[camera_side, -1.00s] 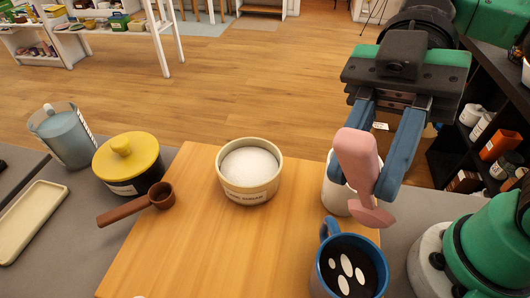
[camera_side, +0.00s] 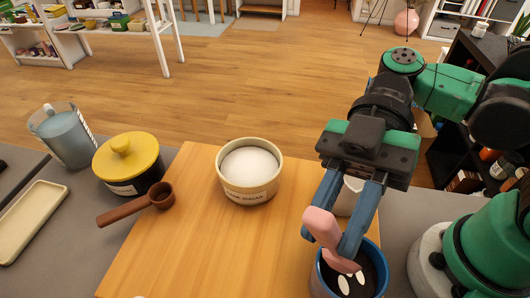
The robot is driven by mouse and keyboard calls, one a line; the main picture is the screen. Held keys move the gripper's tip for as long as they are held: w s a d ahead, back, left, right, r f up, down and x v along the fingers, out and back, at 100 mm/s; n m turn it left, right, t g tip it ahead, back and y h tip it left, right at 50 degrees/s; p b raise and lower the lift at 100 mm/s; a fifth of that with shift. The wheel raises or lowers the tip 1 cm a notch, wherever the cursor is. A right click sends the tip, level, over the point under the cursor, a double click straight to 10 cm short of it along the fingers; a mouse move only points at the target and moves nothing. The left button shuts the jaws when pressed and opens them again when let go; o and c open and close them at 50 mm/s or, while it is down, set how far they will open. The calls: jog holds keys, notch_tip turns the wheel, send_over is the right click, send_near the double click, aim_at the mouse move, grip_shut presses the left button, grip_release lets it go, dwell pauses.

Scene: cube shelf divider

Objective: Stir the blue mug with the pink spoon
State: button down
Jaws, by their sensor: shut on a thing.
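The blue mug (camera_side: 319,286) stands at the front right of the wooden board, partly cut off by the lower picture edge. It holds dark liquid with white oval pieces on top. My gripper (camera_side: 336,240) is above the mug, its blue fingers pointing down and shut on the pink spoon (camera_side: 323,226). The spoon is tilted, and its lower end is over or in the mug's opening. I cannot tell whether it touches the liquid. My fingers and the spoon hide part of the mug's far rim.
A bowl of white sugar (camera_side: 249,173) stands on the wooden board (camera_side: 200,240). A white cup (camera_side: 347,196) is behind my gripper. A brown scoop (camera_side: 140,204), a yellow-lidded pot (camera_side: 127,160), a clear pitcher (camera_side: 65,137) and a beige tray (camera_side: 30,222) are at left. The board's middle is clear.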

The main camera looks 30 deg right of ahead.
notch_tip(320, 180, down, 6)
jog(key=d, duration=0.2)
jog(key=shift+s+d+r, duration=0.15)
jog(key=shift+s+r, duration=0.1)
jog(key=shift+s, duration=0.1)
jog(key=shift+s, duration=0.1)
dwell(0.4)
